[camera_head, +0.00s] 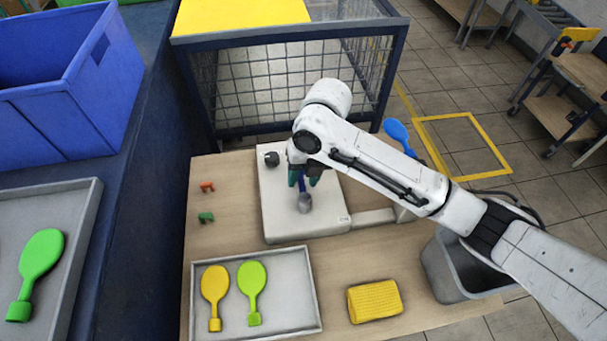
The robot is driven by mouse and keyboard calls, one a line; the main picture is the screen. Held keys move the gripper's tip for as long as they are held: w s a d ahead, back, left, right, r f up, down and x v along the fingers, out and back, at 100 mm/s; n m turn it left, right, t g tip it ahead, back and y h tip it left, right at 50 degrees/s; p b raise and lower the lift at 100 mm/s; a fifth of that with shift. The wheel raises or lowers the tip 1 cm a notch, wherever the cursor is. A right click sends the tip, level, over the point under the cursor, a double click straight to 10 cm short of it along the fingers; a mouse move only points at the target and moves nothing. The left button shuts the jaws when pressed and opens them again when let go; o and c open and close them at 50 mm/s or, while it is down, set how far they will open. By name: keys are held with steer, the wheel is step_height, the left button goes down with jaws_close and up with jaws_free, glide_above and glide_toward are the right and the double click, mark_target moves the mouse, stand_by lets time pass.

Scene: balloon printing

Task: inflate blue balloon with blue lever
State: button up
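The blue lever (301,184) stands upright at the grey round post (305,203) on the white machine (285,222). My gripper (303,178) points down over the machine, with dark fingers on either side of the lever. The view is too small to show whether they press on it. The blue balloon (397,131) shows behind my arm, at the machine's right side. Its upper round part looks flat and paddle-shaped.
Red (207,186) and green (206,217) levers lie left of the machine. A tray (309,312) in front holds yellow (215,287) and green (251,282) balloons. A yellow block (375,301) lies front right. A grey bin (446,272) stands right; a wire cage (290,88) stands behind.

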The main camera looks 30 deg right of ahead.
jaws_close()
stand_by(0.4)
